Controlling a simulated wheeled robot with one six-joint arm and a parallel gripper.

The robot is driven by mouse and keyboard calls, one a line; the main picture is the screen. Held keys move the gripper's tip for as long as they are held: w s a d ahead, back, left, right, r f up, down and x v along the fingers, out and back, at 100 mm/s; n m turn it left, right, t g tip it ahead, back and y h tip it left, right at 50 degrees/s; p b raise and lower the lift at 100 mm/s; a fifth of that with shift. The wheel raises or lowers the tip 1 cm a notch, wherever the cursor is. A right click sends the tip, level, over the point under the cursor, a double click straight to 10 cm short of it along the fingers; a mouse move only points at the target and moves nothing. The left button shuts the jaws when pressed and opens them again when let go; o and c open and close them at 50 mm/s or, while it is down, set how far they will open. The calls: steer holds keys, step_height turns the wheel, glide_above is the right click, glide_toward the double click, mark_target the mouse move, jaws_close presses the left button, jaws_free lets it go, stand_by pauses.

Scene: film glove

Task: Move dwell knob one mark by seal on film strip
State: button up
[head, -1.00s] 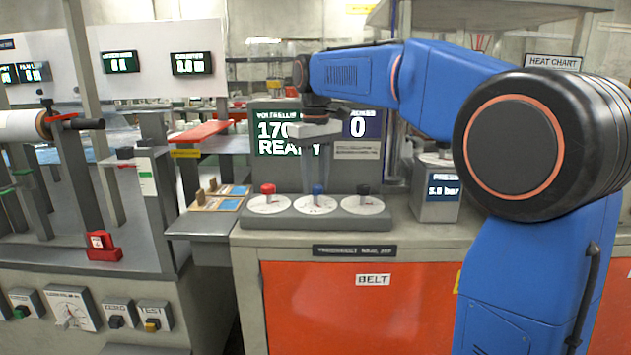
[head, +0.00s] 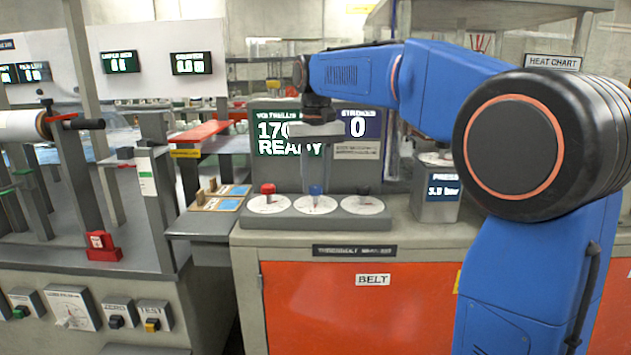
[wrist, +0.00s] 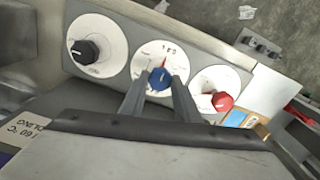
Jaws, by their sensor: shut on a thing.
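Three knobs on white dials sit in a row on a grey panel (head: 290,217): a red knob (head: 267,190) at left, a blue knob (head: 316,191) in the middle and a black knob (head: 363,190) at right. My gripper (head: 316,180) points down over the middle dial, its fingers on the blue knob. In the wrist view the gripper (wrist: 158,88) is shut on the blue knob (wrist: 158,76), with one finger each side. The blue knob's dial (wrist: 168,50) shows a red pointer and small marks, too small to read. I cannot tell which knob is labelled dwell.
A screen (head: 290,135) behind the panel reads "READY". A grey pressure box (head: 437,190) stands at right. A small side shelf with film samples (head: 222,197) is at left. A red bracket (head: 103,246) sits further left.

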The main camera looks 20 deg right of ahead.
mark_target(316, 186)
steer(key=o, duration=1)
steer(key=shift+o, duration=0.2)
step_height(316, 186, up, 18)
steer(key=shift+f, duration=0.25)
